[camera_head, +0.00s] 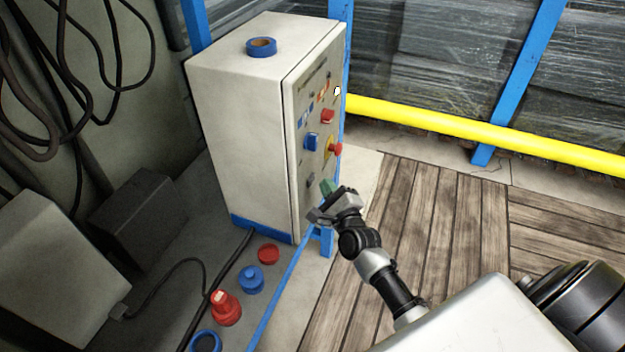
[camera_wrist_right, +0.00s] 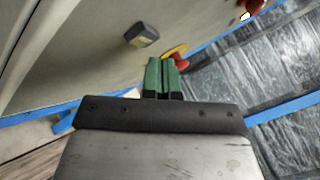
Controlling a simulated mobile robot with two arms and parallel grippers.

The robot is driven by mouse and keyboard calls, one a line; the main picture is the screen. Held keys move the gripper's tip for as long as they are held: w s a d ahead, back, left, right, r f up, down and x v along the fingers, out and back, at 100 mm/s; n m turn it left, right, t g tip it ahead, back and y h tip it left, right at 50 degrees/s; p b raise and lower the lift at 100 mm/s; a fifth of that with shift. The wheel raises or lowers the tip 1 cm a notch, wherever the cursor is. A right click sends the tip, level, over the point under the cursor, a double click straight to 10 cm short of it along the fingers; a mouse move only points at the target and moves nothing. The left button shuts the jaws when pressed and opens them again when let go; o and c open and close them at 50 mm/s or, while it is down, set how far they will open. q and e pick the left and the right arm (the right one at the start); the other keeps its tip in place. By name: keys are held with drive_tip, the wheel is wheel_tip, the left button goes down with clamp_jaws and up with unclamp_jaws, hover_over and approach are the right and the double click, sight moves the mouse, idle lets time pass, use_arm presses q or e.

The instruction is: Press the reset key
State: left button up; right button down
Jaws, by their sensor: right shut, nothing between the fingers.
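The control cabinet (camera_head: 235,130) is a pale box with a panel (camera_head: 318,110) on its right-hand face. The panel carries blue, red and dark keys, and a red mushroom button (camera_head: 335,149) on a yellow plate. I cannot read which key is the reset key. My right gripper (camera_head: 327,188) is shut and empty, its green fingertips in front of the lower panel. In the right wrist view the shut green fingers (camera_wrist_right: 162,72) point toward the panel, beside a grey block-shaped switch (camera_wrist_right: 139,36) and the red button (camera_wrist_right: 180,62). Contact cannot be told. My left gripper is not in view.
A blue tape roll (camera_head: 261,47) lies on the cabinet top. A yellow rail (camera_head: 480,132) and blue posts stand behind. Cables hang at left. The wooden floor (camera_head: 430,215) at right is clear.

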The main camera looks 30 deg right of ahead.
idle(0.5)
drive_tip(key=shift+w+a, duration=0.25)
drive_tip(key=shift+w, duration=0.05)
drive_tip(key=shift+w+a, duration=0.25)
idle(0.6)
drive_tip(key=shift+s+d, duration=0.1)
drive_tip(key=shift+d, duration=0.05)
drive_tip(key=shift+s+d, duration=0.35)
drive_tip(key=shift+s, duration=0.15)
idle(0.4)
drive_tip(key=s+d, duration=0.3)
drive_tip(key=shift+s+d, duration=0.15)
drive_tip(key=shift+s, duration=0.25)
drive_tip(key=shift+f, duration=0.1)
idle(0.6)
